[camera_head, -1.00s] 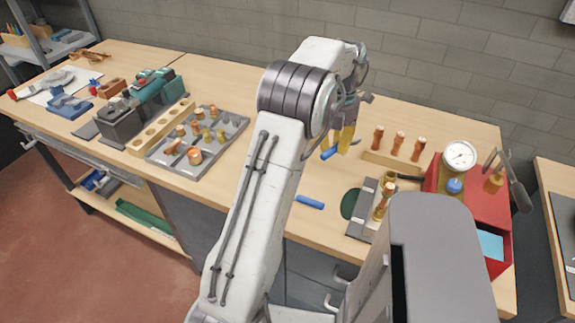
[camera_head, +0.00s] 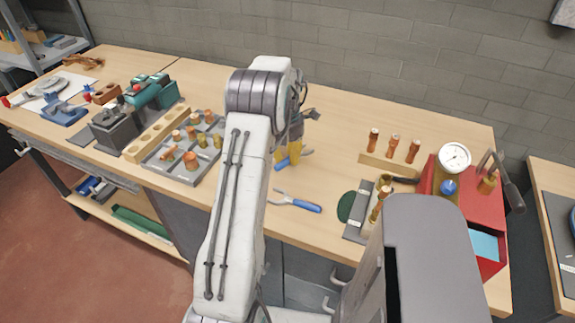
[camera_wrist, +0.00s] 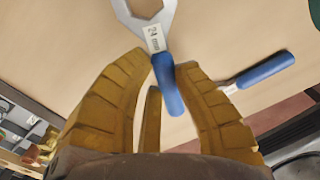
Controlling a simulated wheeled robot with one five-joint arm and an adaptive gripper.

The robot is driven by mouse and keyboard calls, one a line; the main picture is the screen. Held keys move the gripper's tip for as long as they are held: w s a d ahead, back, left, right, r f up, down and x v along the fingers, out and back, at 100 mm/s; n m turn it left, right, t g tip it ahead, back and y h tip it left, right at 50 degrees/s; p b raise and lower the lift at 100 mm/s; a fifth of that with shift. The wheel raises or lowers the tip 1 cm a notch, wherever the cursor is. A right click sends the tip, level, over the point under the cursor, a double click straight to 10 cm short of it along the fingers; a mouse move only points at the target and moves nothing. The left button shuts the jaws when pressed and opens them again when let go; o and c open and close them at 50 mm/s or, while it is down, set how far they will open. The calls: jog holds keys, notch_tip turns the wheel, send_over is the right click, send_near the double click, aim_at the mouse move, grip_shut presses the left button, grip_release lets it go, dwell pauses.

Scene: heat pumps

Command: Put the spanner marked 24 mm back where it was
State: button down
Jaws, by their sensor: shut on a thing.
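The spanner marked 24 mm (camera_wrist: 151,32) is in my gripper (camera_wrist: 163,64). Its white label reads 24 mm, its metal head points away from my wrist, and its blue handle lies between my yellow fingers. In the head view my gripper (camera_head: 291,147) is over the bench right of the fittings tray, with the blue handle (camera_head: 283,162) showing below it. The spanner looks raised above the bench. A second spanner (camera_head: 304,207) with a blue handle lies on the bench near the front edge; it also shows in the wrist view (camera_wrist: 263,71). Its label is unreadable.
The grey fittings tray (camera_head: 153,166) stands left of my arm, beside a wooden block with holes (camera_head: 146,146). At right are a wooden rack with copper fittings (camera_head: 377,161), a dark green disc (camera_head: 346,206) and a red box with a gauge (camera_head: 474,207). The bench behind my gripper is clear.

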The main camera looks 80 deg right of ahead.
aim_at(288, 172)
jog(key=shift+f+p, duration=0.3)
jog(key=shift+f, duration=1.75)
jog(key=shift+f, duration=0.2)
jog(key=c, duration=1.1)
grip_release()
jog(key=shift+r, duration=0.15)
notch_tip(288, 172, up, 12)
jog(key=shift+d, duration=0.1)
jog(key=shift+r, duration=0.1)
jog(key=shift+w, duration=0.1)
